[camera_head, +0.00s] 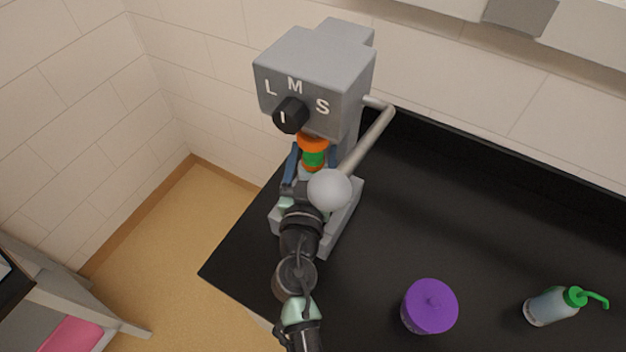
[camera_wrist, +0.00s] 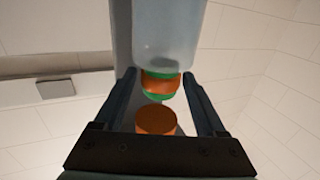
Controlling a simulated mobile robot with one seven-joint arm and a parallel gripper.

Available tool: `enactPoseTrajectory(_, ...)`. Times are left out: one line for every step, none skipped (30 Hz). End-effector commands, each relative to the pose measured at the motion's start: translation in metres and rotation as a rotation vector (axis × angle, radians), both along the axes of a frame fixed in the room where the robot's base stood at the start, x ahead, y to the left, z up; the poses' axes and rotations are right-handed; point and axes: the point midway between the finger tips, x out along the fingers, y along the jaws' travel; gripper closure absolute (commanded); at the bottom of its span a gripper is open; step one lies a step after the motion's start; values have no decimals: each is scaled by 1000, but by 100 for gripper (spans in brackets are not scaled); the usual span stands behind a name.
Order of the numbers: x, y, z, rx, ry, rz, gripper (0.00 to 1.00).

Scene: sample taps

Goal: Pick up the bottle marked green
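A small orange-and-green piece (camera_head: 313,157) sits under the grey dispenser, at the machine's front. In the wrist view, orange and green bands (camera_wrist: 160,84) show below a pale translucent body (camera_wrist: 170,35); an orange disc (camera_wrist: 156,119) is nearer the camera. Whether these belong to one bottle I cannot tell. My gripper (camera_wrist: 160,76) is open, its two fingers on either side of the bands with narrow gaps. In the head view my arm and the lever's ball partly hide this spot.
The grey dispenser (camera_head: 310,65) has a black knob (camera_head: 290,115) with L, M, S marks. Its lever ends in a grey ball (camera_head: 329,189) close to my gripper. A purple lidded jar (camera_head: 429,307) stands on the black counter (camera_head: 450,210), whose middle is clear.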

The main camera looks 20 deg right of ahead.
Motion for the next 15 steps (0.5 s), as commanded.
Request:
enactPoseTrajectory(0, 0, 0, 0, 0, 0, 38)
enactPoseTrajectory(0, 0, 0, 0, 0, 0, 44)
enactPoseTrajectory(0, 0, 0, 0, 0, 0, 51)
enactPoseTrajectory(0, 0, 0, 0, 0, 0, 56)
enactPoseTrajectory(0, 0, 0, 0, 0, 0, 62)
enactPoseTrajectory(0, 0, 0, 0, 0, 0, 69)
enactPoseTrajectory(0, 0, 0, 0, 0, 0, 74)
enactPoseTrajectory(0, 0, 0, 0, 0, 0, 80)
enactPoseTrajectory(0, 0, 0, 0, 0, 0, 87)
enactPoseTrajectory(0, 0, 0, 0, 0, 0, 92)
enactPoseTrajectory(0, 0, 0, 0, 0, 0, 98)
enactPoseTrajectory(0, 0, 0, 0, 0, 0, 100)
enactPoseTrajectory(0, 0, 0, 0, 0, 0, 100)
enactPoseTrajectory(0, 0, 0, 0, 0, 0, 100)
enactPoseTrajectory(0, 0, 0, 0, 0, 0, 100)
